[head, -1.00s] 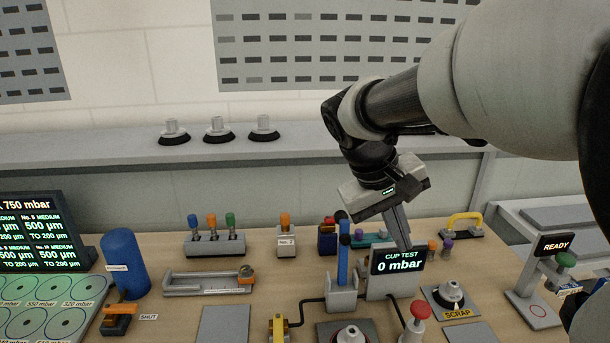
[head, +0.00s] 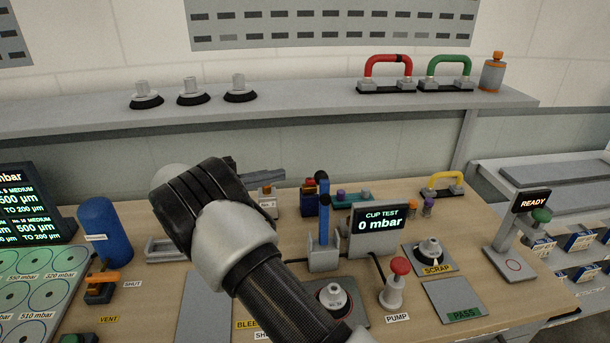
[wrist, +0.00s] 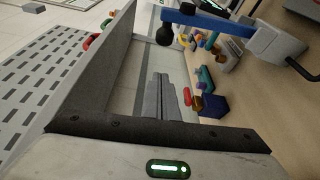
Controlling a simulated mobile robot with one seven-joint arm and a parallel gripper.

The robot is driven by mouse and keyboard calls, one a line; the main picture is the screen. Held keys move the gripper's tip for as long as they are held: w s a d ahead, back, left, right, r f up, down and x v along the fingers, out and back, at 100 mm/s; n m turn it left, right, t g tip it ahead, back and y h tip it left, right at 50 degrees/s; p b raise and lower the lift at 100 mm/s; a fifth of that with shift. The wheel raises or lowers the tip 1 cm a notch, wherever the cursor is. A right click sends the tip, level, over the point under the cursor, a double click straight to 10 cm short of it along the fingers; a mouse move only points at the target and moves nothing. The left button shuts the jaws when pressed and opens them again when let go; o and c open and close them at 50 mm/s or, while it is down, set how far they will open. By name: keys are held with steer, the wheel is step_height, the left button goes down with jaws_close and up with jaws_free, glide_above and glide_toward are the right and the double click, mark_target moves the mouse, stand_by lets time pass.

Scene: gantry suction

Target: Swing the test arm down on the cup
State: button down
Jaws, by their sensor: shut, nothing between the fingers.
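The blue test arm (head: 324,221) stands upright in its grey bracket, left of the CUP TEST display (head: 380,218), which reads 0 mbar. A black knob (head: 322,186) tops it. In the wrist view the test arm (wrist: 215,22) crosses the top, with its black knob (wrist: 163,38) at the left end. The cup (head: 333,296) sits on a dark plate in front of the bracket, its lower left partly behind my arm. My gripper (head: 281,176) is shut and empty, left of the knob and apart from it, fingers pointing right. Its fingers also show in the wrist view (wrist: 160,80).
The red-topped PUMP button (head: 400,267) stands right of the cup. The SCRAP pad (head: 434,266) and PASS pad (head: 464,311) lie farther right. A blue cylinder (head: 104,231) stands at left. The grey shelf (head: 300,112) runs behind the bench.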

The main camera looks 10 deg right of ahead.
steer(key=shift+w+a+f+t, duration=0.15)
steer(key=shift+a+f+t, duration=0.15)
steer(key=shift+a, duration=0.25)
steer(key=r+p+x, duration=0.1)
steer(key=p+x, duration=0.1)
steer(key=x, duration=0.8)
steer(key=s+p, duration=0.1)
steer(key=s, duration=0.3)
steer(key=shift+d+f, duration=0.1)
steer(key=shift+f, duration=0.05)
steer(key=shift+s+b, duration=0.15)
steer(key=shift+b, duration=0.2)
